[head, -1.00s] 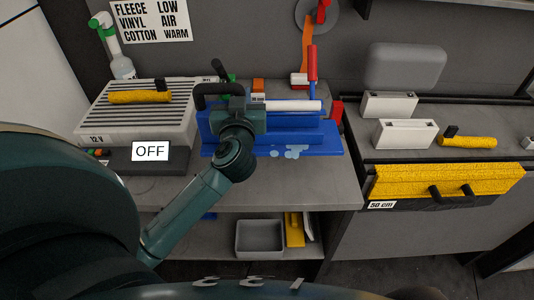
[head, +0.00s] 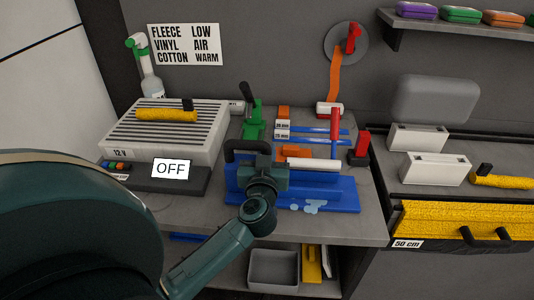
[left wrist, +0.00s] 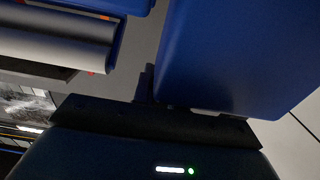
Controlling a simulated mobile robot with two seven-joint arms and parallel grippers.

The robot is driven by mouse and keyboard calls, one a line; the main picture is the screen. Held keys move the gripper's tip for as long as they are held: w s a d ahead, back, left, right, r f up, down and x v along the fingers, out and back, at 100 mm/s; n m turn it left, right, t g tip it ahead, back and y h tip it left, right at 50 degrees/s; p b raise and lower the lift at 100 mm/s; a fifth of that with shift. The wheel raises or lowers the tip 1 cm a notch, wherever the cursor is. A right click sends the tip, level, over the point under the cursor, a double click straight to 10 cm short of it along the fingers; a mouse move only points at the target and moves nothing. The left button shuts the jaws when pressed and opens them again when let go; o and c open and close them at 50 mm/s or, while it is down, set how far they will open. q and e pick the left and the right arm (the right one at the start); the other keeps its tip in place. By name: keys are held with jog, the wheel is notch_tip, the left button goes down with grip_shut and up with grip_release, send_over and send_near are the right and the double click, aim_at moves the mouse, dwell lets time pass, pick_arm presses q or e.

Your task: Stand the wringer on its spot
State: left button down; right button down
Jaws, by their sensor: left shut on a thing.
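The wringer (head: 335,190) is a blue body with a white roller (head: 312,163) across it, a red lever (head: 335,128) upright at its right end, and pale wet patches on its front ledge. It looks level, over the front part of the bench; I cannot tell whether its base touches the bench top. My left gripper (head: 265,165) is shut on the wringer's left part, beside a dark handle (head: 247,147). In the left wrist view the blue wringer (left wrist: 245,50) fills much of the picture, close to the gripper. No marked spot for it can be made out.
A slatted 12 V box (head: 160,130) and a sign reading OFF (head: 170,168) stand to the left. Behind are a green stand (head: 253,122) and blue-bladed squeegees (head: 320,132). A red and black tool (head: 360,148) is close at the right. A grey bin (head: 273,268) sits below.

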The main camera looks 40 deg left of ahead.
pick_arm(q)
jog(key=c, duration=1.4)
grip_release()
jog(key=shift+f, duration=0.1)
jog(key=shift+s, duration=0.1)
jog(key=v, duration=1.1)
jog(key=s+d+f+m+t+h, duration=0.1)
jog(key=d+f+m+t+h, duration=0.25)
jog(key=d+m+h, duration=0.65)
jog(key=s+d+f+g+h, duration=0.1)
jog(key=s+f+g, duration=0.3)
jog(key=f, duration=0.4)
jog(key=s+d+f+g+h, duration=0.1)
jog(key=s+d+f+g, duration=0.2)
jog(key=f, duration=0.5)
jog(key=shift+s+f+n+g, duration=0.35)
jog(key=shift+s+n+g, duration=0.05)
jog(key=shift+s+g, duration=0.4)
